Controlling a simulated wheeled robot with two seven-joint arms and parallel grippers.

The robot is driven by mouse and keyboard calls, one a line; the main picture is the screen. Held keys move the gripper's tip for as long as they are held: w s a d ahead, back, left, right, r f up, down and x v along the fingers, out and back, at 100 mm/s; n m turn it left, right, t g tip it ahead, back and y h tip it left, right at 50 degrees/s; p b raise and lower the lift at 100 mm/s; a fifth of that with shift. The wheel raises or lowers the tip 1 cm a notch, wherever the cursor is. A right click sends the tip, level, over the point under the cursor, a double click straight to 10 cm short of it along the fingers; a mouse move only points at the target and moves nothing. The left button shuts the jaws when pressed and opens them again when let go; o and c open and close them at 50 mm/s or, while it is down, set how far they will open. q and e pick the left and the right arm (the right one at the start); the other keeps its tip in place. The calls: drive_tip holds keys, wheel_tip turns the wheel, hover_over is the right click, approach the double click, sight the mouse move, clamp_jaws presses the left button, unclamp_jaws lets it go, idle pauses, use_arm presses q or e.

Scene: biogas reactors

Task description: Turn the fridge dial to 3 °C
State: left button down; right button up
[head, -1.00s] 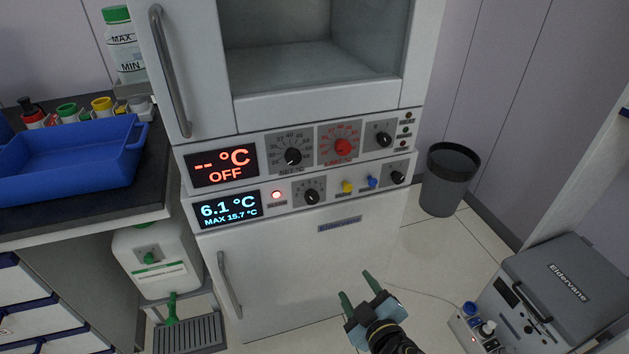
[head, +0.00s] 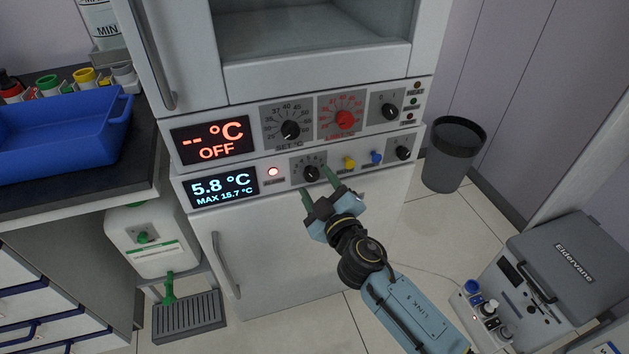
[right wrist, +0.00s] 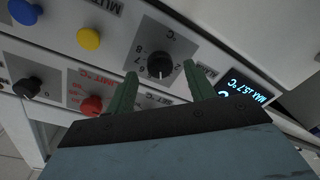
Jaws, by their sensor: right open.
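The fridge dial (head: 311,173) is a black knob on a grey numbered plate on the lower control strip. It also shows in the right wrist view (right wrist: 160,65), upside down, with its plate between my fingertips. The fridge display (head: 223,187) reads 5.8 °C and MAX 15.7 °C, with a lit red lamp (head: 273,171) beside it. My right gripper (head: 316,186) is open, its green fingers pointing at the dial from below and in front, one toward each side of it. I cannot tell whether the fingertips touch the panel. My left gripper is not in view.
Yellow (head: 349,163) and blue (head: 376,157) buttons and another black knob (head: 403,153) sit right of the dial. The upper strip has a display (head: 212,144) reading OFF and a red dial (head: 344,119). A bin (head: 455,153) stands at right.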

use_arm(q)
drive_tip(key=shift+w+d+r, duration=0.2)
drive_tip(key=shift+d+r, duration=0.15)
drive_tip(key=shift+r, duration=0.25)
use_arm(e)
drive_tip(key=shift+x, duration=1.25)
drive_tip(key=c, duration=1)
